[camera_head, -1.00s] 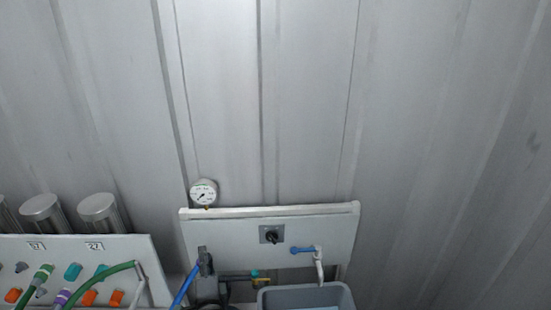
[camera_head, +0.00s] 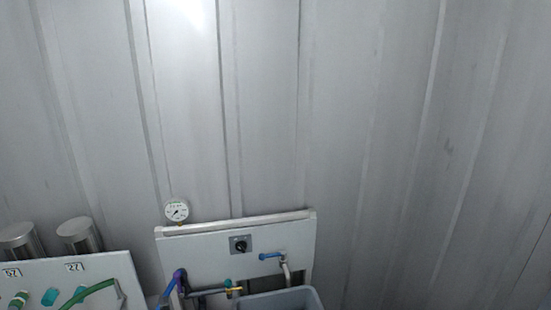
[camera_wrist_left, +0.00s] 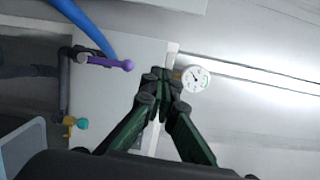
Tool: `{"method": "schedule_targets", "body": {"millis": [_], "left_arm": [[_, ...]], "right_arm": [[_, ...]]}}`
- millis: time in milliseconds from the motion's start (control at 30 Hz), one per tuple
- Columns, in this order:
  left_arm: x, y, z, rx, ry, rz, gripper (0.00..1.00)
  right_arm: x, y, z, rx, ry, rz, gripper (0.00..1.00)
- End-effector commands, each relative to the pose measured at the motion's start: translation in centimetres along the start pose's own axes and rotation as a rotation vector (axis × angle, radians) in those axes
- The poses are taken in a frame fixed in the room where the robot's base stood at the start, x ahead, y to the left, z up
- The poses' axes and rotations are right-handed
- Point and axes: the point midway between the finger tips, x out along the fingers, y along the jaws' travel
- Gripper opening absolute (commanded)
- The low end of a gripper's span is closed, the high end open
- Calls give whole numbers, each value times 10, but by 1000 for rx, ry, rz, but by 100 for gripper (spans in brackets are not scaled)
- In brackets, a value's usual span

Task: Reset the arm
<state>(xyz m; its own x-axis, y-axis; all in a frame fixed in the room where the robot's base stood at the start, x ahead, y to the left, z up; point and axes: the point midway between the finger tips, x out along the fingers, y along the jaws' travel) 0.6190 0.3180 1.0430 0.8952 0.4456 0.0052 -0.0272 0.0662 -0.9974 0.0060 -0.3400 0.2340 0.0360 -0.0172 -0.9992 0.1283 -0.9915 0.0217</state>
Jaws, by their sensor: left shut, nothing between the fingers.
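My left gripper (camera_wrist_left: 158,88) shows in the left wrist view with its dark green fingers shut together and nothing between them. It appears in front of the light wall panel, and the round white gauge (camera_wrist_left: 195,79) appears just right of the fingertips. I cannot tell the gap between the fingers and the panel. A purple valve handle (camera_wrist_left: 110,62) lies to the left of the fingers, apart from them. In the head view I cannot make out either gripper. My right gripper is in neither view.
In the head view the panel (camera_head: 205,250) carries a black knob (camera_head: 240,245) and a blue-handled tap (camera_head: 270,256) above a grey basin (camera_head: 280,298). The gauge (camera_head: 176,209) stands at its top edge. Metal cylinders (camera_head: 78,235) stand left. A blue hose (camera_wrist_left: 90,25) crosses the wrist view.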

Motion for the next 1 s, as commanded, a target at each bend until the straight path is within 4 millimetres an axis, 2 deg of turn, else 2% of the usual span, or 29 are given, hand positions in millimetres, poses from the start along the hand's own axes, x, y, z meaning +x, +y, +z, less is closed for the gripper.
{"method": "schedule_targets", "body": {"millis": [133, 367, 567, 667, 800, 900, 1000], "left_arm": [[-4, 24, 19, -53, -17, 56, 0], [-15, 72, 45, -172, -39, 172, 0], [-39, 134, 72, -328, -76, 331, 0], [-62, 176, 91, -435, -116, 446, 0], [-116, 245, 121, -623, -212, 658, 0], [-157, 281, 137, -733, -290, 790, 0], [-192, 306, 148, -810, -356, 891, 0]], "right_arm": [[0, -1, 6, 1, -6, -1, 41], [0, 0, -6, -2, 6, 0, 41], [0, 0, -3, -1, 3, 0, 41], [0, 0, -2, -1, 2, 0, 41], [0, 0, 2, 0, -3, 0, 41], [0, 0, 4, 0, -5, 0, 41], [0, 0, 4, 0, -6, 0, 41]]}}
